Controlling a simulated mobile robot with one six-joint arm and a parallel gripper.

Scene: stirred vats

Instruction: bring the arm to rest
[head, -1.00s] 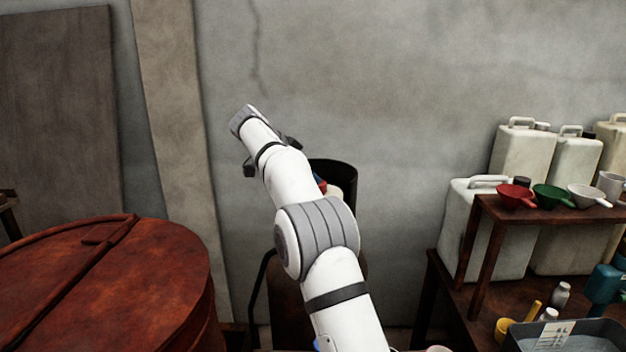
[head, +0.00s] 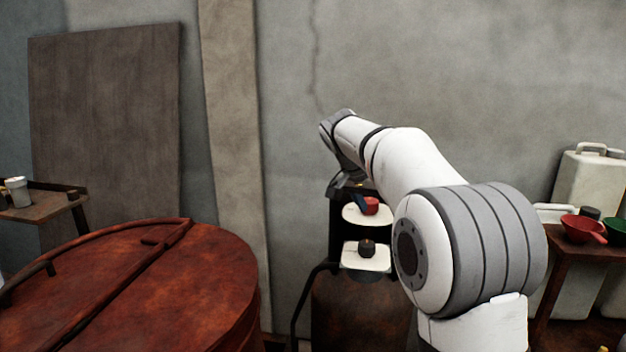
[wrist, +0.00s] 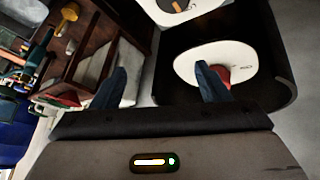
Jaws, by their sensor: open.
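My arm reaches across the head view from the lower right. My gripper (head: 350,186) points down at its far end, beside a dark control stand with two white plates. The upper plate (head: 352,215) carries a red knob (head: 370,205); the lower plate (head: 352,262) carries a black knob (head: 367,247). In the wrist view my gripper (wrist: 160,80) is open, its two blue fingers apart with nothing between them. The right finger overlaps the red knob (wrist: 222,76) on its white plate (wrist: 238,55); whether they touch I cannot tell.
A rusty red lidded vat (head: 130,285) fills the lower left. A small side table (head: 40,207) with a white cup (head: 17,191) stands behind it. A shelf (head: 575,252) with funnels and pale canisters (head: 588,180) is at the right.

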